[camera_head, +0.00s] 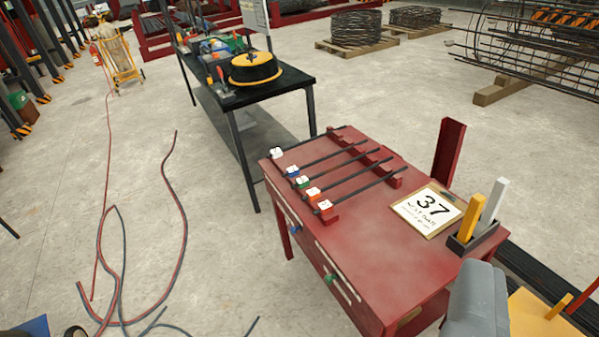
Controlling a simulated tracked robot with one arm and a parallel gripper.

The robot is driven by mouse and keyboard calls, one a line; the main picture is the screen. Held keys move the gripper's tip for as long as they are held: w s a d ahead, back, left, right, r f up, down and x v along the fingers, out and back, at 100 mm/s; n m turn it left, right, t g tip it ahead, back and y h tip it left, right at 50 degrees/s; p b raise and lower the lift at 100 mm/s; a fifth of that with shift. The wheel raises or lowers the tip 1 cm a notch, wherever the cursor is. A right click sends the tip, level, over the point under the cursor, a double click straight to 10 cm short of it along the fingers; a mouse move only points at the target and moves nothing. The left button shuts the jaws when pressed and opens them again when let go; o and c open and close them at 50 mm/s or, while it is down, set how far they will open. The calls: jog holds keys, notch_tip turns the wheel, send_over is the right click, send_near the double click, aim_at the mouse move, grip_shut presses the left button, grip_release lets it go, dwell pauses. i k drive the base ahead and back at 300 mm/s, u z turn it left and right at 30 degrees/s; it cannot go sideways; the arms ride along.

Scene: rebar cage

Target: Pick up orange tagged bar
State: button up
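Several dark bars lie side by side on a red table (375,265), resting on red racks at their ends. Each has a small coloured tag at its left end: white, blue, green, orange and red. The orange tagged bar (355,175) lies between the green and red ones, and its orange tag (313,193) faces the near left. The bar nearest me has the red tag (325,207). My gripper's fingers do not show. A grey rounded part at the lower right seems to be mine, and it hides the table's near right corner.
A red upright post (449,150) stands behind. A black workbench (290,80) is beyond. Red and dark hoses (183,215) lie on the floor at left.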

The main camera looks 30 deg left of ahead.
aim_at(313, 193)
jog(key=u, duration=0.7)
jog(key=i, duration=1.25)
jog(key=u, duration=0.7)
jog(key=i, duration=1.15)
jog(key=z, duration=0.05)
